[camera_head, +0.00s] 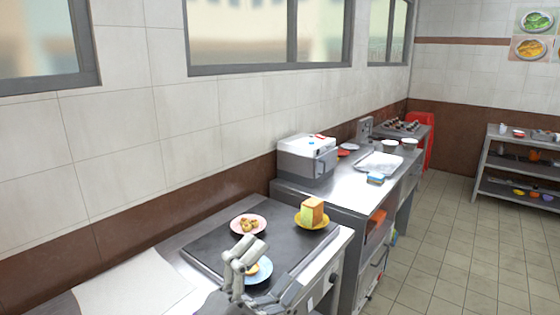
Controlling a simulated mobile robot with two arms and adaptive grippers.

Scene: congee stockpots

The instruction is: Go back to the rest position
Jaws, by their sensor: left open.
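My left gripper (244,262) is at the bottom centre of the head view, above the front part of the near counter. It is open, and no object shows between its fingers. It partly covers a blue plate (266,268) that holds a small yellowish piece of food. I cannot tell whether the gripper touches the plate. My right gripper is not in view.
A pink plate (236,228) of food and a yellow plate (322,222) with a block of cake (311,210) stand on the dark griddle-like surface (205,240). A white appliance (305,158) and a metal tray (380,164) stand further back. Tiled floor (450,250) lies clear at right.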

